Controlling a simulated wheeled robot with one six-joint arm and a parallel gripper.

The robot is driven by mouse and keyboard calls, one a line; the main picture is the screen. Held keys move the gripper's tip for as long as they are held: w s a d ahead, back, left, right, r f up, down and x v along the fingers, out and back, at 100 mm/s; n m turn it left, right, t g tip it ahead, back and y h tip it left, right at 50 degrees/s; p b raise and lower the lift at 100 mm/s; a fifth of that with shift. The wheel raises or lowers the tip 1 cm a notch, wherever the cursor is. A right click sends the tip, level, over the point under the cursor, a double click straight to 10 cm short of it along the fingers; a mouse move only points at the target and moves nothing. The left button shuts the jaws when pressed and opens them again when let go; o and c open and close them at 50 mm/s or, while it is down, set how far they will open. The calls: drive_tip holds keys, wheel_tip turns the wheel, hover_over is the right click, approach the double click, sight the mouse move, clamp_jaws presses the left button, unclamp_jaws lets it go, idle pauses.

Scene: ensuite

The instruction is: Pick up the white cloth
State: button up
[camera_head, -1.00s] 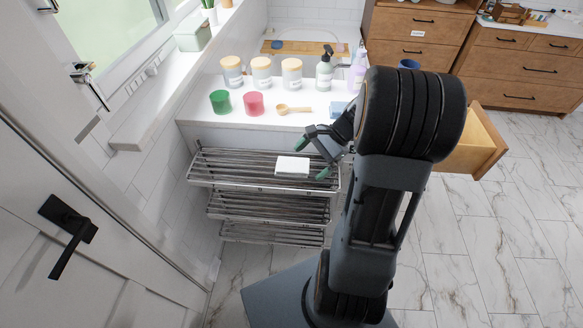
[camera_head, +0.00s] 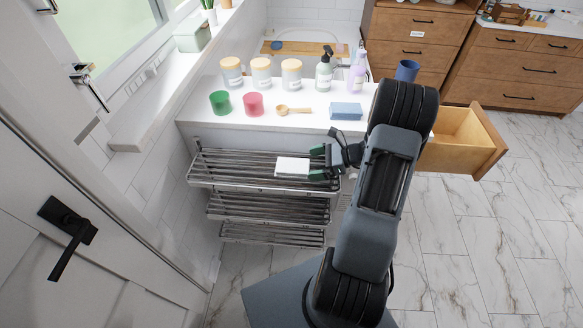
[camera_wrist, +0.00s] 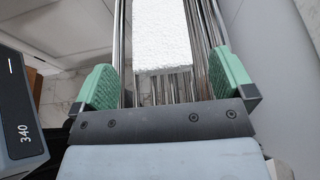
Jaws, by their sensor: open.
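The white cloth (camera_head: 292,167) lies folded flat on the top shelf of the metal rack (camera_head: 230,170). In the wrist view the cloth (camera_wrist: 162,38) fills the middle, lying on the chrome bars. My gripper (camera_head: 319,163) is at the right end of the cloth, reaching in from the right. Its green-padded fingers (camera_wrist: 162,85) are apart, one on each side of the cloth's line, with clear gaps to both sides. The near edge of the cloth lies at about the fingertips. Nothing is held.
A white counter (camera_head: 230,119) rises behind the rack, bearing a green cup (camera_head: 220,102), a red cup (camera_head: 253,104), a wooden spoon (camera_head: 294,110), a blue sponge (camera_head: 346,111), jars and bottles. An open drawer (camera_head: 465,142) juts out at right. The rack's left side is bare.

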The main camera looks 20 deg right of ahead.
sight(301, 165)
drive_tip(key=shift+p+x, duration=0.4)
drive_tip(key=shift+x, duration=2.45)
drive_tip(key=shift+c, duration=0.5)
drive_tip(key=c, duration=0.9)
drive_tip(key=shift+c, duration=0.2)
